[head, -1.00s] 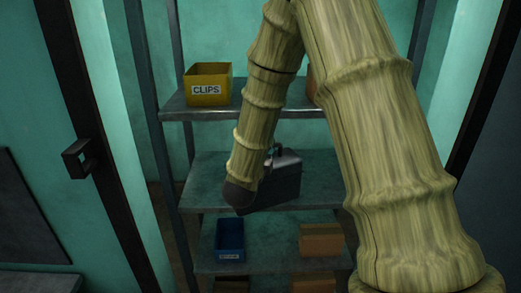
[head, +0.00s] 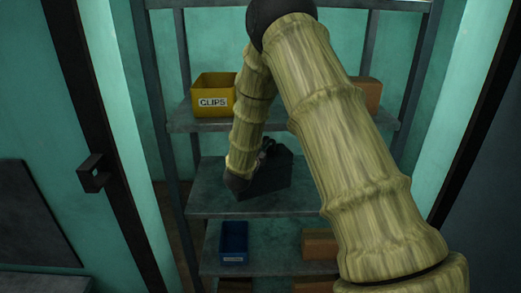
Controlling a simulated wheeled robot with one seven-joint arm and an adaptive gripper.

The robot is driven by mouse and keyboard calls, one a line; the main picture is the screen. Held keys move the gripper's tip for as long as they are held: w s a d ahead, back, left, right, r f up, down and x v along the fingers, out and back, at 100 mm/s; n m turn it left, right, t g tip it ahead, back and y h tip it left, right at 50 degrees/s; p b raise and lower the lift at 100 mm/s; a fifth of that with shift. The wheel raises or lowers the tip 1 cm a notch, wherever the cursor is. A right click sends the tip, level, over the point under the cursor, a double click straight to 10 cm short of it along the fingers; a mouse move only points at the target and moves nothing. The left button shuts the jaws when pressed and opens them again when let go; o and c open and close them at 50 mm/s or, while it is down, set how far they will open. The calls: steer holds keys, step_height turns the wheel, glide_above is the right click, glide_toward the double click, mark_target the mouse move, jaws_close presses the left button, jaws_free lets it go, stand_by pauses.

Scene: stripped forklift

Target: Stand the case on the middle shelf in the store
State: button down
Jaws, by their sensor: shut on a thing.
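The dark grey case (head: 272,176) is at the bare shelf (head: 222,203) in the middle of the rack. It looks roughly upright, and its left part is hidden behind my wrist. I cannot tell whether its base touches the shelf or hangs just above it. My gripper (head: 266,150) is mostly hidden by my arm. It is shut on the case near its top, where the handle is.
A yellow CLIPS bin (head: 213,94) and a brown box (head: 367,94) stand on the shelf above. A blue bin (head: 233,242) and a cardboard box (head: 319,244) stand below. Rack posts and the dark door frame (head: 98,150) flank my arm. The shelf left of the case is clear.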

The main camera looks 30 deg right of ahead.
steer(key=shift+w+r, duration=0.15)
steer(key=shift+w, duration=0.2)
steer(key=shift+f+p, duration=0.25)
steer(key=shift+p, duration=0.1)
steer(key=shift+d+f+p, duration=0.1)
steer(key=shift+f+p, duration=0.85)
steer(key=shift+f, duration=0.8)
steer(key=c, duration=1.5)
jaws_free()
steer(key=shift+o, duration=0.2)
